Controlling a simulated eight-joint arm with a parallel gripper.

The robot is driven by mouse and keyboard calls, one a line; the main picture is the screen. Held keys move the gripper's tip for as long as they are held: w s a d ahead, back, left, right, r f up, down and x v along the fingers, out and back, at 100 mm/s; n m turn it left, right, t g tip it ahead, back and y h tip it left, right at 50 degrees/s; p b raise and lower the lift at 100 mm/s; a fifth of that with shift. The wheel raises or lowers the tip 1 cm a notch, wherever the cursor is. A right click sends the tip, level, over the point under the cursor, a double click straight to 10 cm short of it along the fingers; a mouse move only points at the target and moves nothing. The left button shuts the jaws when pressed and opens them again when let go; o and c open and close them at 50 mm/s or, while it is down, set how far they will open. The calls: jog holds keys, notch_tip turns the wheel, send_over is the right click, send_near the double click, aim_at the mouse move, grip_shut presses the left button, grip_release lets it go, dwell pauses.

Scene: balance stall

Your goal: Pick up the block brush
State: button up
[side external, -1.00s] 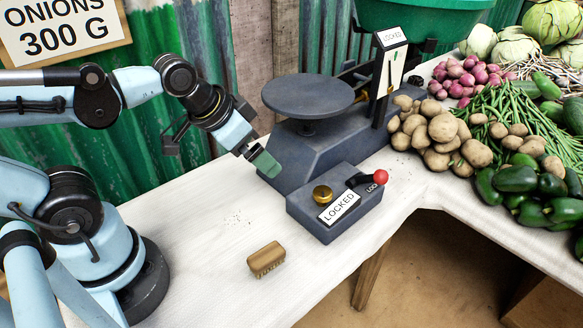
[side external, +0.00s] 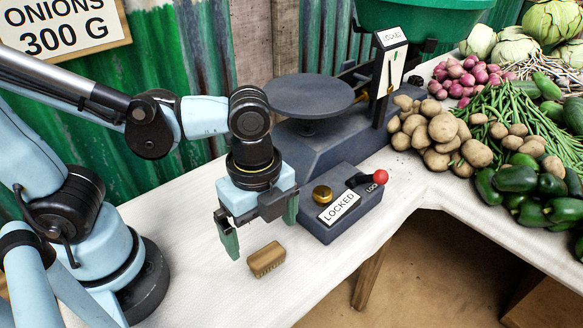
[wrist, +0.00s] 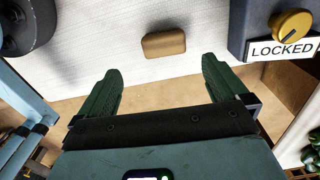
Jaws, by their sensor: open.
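The block brush (side external: 266,259) is a small wooden block with short bristles, lying on the white-covered table near its front edge. My gripper (side external: 258,232) has green fingers pointing down and hangs above the table, close to the brush and a little behind it in the side view. The fingers are spread apart with nothing between them. In the wrist view the brush (wrist: 164,43) lies beyond the fingertips, roughly centred between the two fingers of my gripper (wrist: 163,72). Its wooden top faces up there.
A dark box with a brass knob (side external: 322,194), a red-tipped lever and a LOCKED label (side external: 339,208) stands right of the brush. Behind it is a scale with a round pan (side external: 308,95). Potatoes (side external: 431,130) and other vegetables fill the right. The table left of the brush is clear.

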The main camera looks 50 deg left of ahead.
aim_at(266, 254)
jog(key=shift+f, duration=1.6)
jog(key=shift+w+a+f, duration=0.1)
jog(key=shift+w+f, duration=0.1)
jog(key=shift+f, duration=0.7)
jog(key=shift+w+a+f, duration=0.1)
jog(key=shift+w+f, duration=0.1)
jog(key=shift+f, duration=1.5)
jog(key=shift+c, duration=0.3)
jog(key=c, duration=1)
jog(key=shift+r, duration=0.15)
jog(key=shift+r, duration=0.4)
notch_tip(266, 254, up, 3)
jog(key=shift+s, duration=0.1)
jog(key=s+d+r, duration=0.5)
jog(key=s+r, duration=0.2)
jog(key=s, duration=0.3)
jog(key=shift+d, duration=0.4)
